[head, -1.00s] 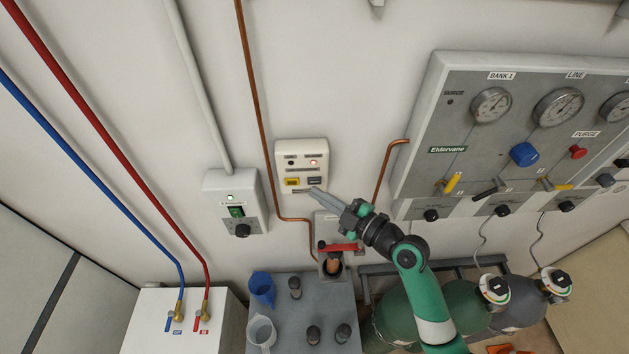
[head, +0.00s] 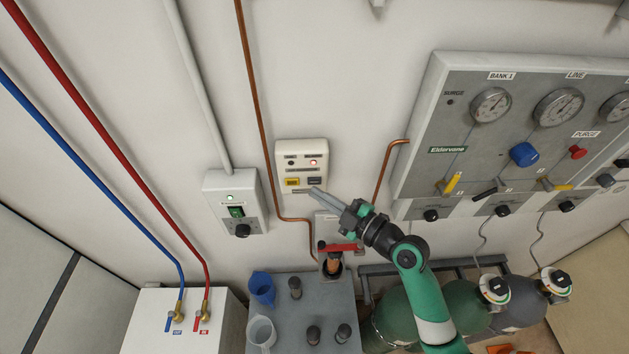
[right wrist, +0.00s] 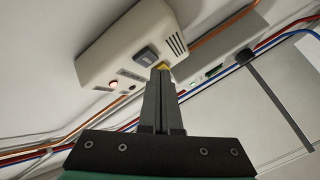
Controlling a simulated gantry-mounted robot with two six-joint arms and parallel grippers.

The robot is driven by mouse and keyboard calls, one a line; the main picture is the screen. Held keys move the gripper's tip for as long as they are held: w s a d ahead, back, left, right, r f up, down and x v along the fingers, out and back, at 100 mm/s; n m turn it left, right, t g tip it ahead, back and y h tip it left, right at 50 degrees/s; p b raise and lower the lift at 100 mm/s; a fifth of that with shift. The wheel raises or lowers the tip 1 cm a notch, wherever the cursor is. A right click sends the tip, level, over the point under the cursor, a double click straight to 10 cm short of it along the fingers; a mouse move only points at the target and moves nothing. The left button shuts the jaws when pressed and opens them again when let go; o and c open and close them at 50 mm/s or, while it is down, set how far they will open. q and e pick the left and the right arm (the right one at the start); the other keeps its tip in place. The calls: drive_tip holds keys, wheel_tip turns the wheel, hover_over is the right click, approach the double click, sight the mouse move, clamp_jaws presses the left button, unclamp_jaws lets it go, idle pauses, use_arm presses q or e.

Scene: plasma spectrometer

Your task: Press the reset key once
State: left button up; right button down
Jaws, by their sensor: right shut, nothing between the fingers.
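A cream wall box (head: 301,153) carries a yellow key (head: 292,182) and a dark grey key (head: 314,181), with a lit red lamp (head: 313,162) above them. The key labels are too small to read, so I cannot tell which is the reset key. My right gripper (head: 313,191) is shut and empty, its tips at the box's lower edge just below the dark key. In the right wrist view the fingertips (right wrist: 160,70) overlap the yellow key (right wrist: 165,66), mostly hiding it; the dark key (right wrist: 146,55) is in clear sight. Contact cannot be told. My left gripper is out of view.
A grey switch box (head: 235,203) with a green lamp is left of the cream box. Copper pipes run on both sides. A gauge panel (head: 520,130) is at right. Below stand a grey bench (head: 320,290) with cups and bottles, and gas cylinders (head: 455,300).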

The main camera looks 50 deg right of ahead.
idle(0.4)
drive_tip(key=shift+w+d+b, duration=0.3)
drive_tip(key=shift+w+b, duration=0.05)
drive_tip(key=shift+b, duration=0.1)
drive_tip(key=shift+w+d+b, duration=0.25)
drive_tip(key=shift+b, duration=0.1)
idle(0.5)
drive_tip(key=shift+s+a, duration=0.55)
drive_tip(key=shift+s, duration=0.05)
drive_tip(key=s+a+p, duration=0.1)
drive_tip(key=s+a, duration=0.2)
drive_tip(key=shift+s+a, duration=0.25)
drive_tip(key=shift+s, duration=0.05)
idle(0.4)
